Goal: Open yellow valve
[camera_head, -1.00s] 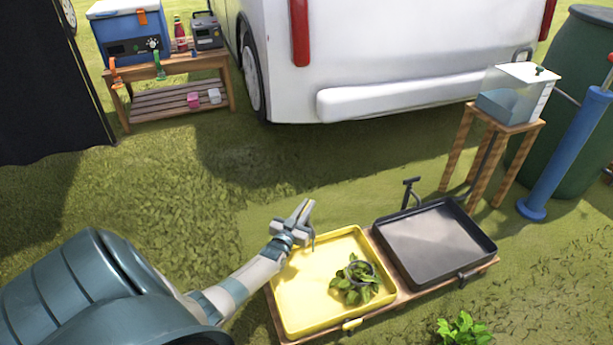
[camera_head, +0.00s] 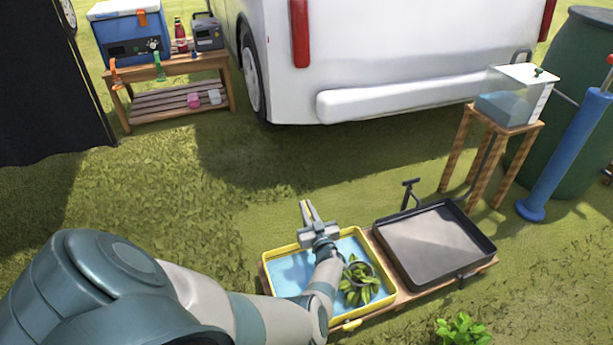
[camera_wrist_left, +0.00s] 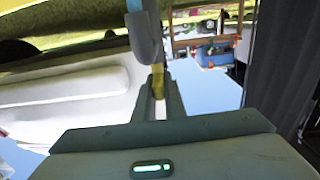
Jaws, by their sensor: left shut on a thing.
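The yellow tray (camera_head: 263,268) on the grass now shows light-blue water across its bottom, with a green leafy plant (camera_head: 362,284) at its right side. My left gripper (camera_head: 309,207) is over the back edge of this tray, its fingers pointing away from me. In the left wrist view its fingers (camera_wrist_left: 158,92) are shut on a small yellow piece, which I take for the yellow valve (camera_wrist_left: 158,80). In the head view the valve is hidden by my gripper and arm. My right gripper is not in view.
A black tray (camera_head: 488,250) with a black tap (camera_head: 410,192) stands right beside the yellow one. A clear water tank (camera_head: 512,100) stands on a wooden stool. Open grass lies behind the trays.

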